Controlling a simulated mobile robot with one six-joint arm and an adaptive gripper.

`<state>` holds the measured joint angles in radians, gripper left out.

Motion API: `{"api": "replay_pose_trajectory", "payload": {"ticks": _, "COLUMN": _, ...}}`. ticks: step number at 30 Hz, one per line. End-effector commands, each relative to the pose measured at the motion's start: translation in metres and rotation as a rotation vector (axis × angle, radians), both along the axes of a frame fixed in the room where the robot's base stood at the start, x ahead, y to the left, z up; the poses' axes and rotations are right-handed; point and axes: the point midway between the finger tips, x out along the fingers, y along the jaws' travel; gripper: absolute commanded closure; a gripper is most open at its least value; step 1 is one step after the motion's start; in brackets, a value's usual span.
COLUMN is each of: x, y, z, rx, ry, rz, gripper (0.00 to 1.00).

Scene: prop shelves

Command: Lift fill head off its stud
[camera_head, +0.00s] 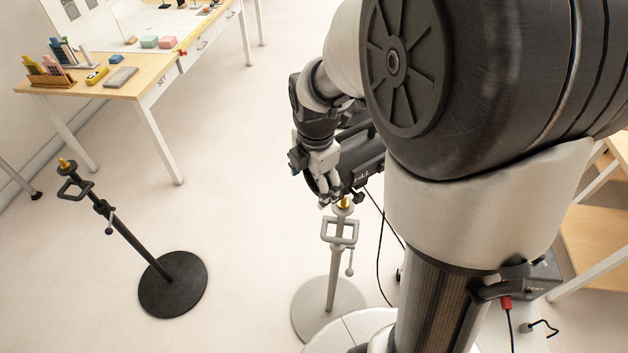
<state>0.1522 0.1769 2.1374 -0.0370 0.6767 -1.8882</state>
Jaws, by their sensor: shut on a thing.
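The fill head (368,162) is a dark lamp body with a pale label, partly hidden behind my gripper and arm. My gripper (328,196) is shut on the fill head at its left side. A brass stud (344,203) tops the light grey stand (332,268), and the head's lower part is right above it. Brass shows below the head, but I cannot tell whether the head still touches the stud. The grey stand is upright on a round base.
A black stand (127,236) with a bare brass stud (65,164) stands at left. A table (146,90) with props is at upper left. A dark cable (384,240) hangs beside the grey stand. Wooden shelving (596,232) is at right. Floor between the stands is clear.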

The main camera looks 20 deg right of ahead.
Motion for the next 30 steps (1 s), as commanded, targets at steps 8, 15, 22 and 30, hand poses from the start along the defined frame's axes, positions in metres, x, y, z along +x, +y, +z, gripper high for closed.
{"api": "replay_pose_trajectory", "payload": {"ticks": 8, "x": 0.002, "y": 0.0, "z": 0.002, "rx": -0.002, "ry": -0.005, "rz": 0.001, "gripper": 0.57}}
{"api": "replay_pose_trajectory", "payload": {"ticks": 15, "x": 0.002, "y": -0.001, "z": 0.003, "rx": -0.002, "ry": -0.005, "rz": 0.001, "gripper": 0.57}}
{"api": "replay_pose_trajectory", "payload": {"ticks": 22, "x": 0.002, "y": -0.001, "z": 0.012, "rx": -0.003, "ry": -0.007, "rz": 0.001, "gripper": 0.57}}
{"api": "replay_pose_trajectory", "payload": {"ticks": 30, "x": 0.002, "y": -0.001, "z": 0.023, "rx": -0.004, "ry": -0.008, "rz": 0.002, "gripper": 0.57}}
